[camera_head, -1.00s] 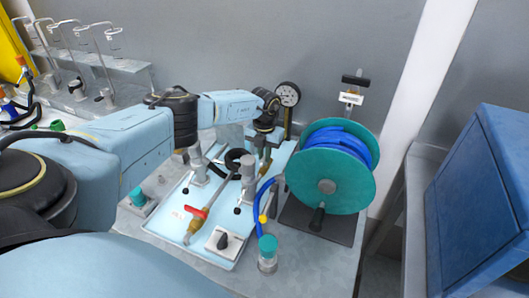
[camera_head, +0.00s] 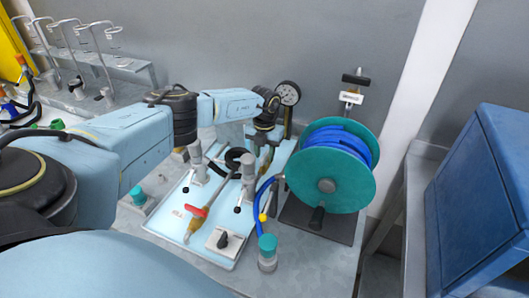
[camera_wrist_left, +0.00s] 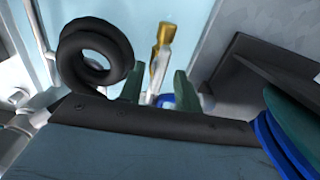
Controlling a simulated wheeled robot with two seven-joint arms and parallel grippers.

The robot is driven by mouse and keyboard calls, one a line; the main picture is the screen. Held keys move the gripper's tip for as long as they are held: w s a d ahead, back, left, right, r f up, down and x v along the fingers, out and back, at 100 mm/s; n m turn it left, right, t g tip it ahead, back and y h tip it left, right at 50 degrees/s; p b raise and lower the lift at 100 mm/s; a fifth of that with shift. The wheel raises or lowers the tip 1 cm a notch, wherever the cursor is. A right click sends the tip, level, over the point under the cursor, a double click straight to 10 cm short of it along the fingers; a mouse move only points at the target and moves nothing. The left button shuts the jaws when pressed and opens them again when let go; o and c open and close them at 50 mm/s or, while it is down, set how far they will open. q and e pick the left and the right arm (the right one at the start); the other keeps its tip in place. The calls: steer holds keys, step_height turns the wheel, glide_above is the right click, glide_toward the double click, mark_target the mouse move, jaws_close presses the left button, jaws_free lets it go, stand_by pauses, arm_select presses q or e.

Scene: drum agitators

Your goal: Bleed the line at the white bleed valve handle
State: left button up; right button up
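My left arm reaches over the light blue tray (camera_head: 160,226) on the bench. In the left wrist view, my left gripper (camera_wrist_left: 157,92) shows two dark green fingertips with a gap between them. A slim white piece (camera_wrist_left: 157,72) with a brass end (camera_wrist_left: 164,34) stands in line with that gap; I cannot tell whether the fingers touch it. It may be the white bleed valve handle, but its shape is partly hidden. A blue ring shows behind it, low between the fingers. In the head view, the gripper is mostly hidden by my wrist. My right gripper is not in view.
A pressure gauge (camera_head: 288,94) stands behind my wrist. A teal hose reel (camera_head: 327,186) with blue hose stands close to its right. A red-handled valve (camera_head: 197,212), a black-knobbed block (camera_head: 224,241) and a teal-capped jar (camera_head: 267,256) sit nearer. A black coil (camera_wrist_left: 92,55) is beside the gripper.

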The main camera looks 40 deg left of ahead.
mark_target(264, 155)
arm_select(q)
step_height(264, 155, up, 13)
steer(key=shift+r, duration=0.15)
stand_by(0.7)
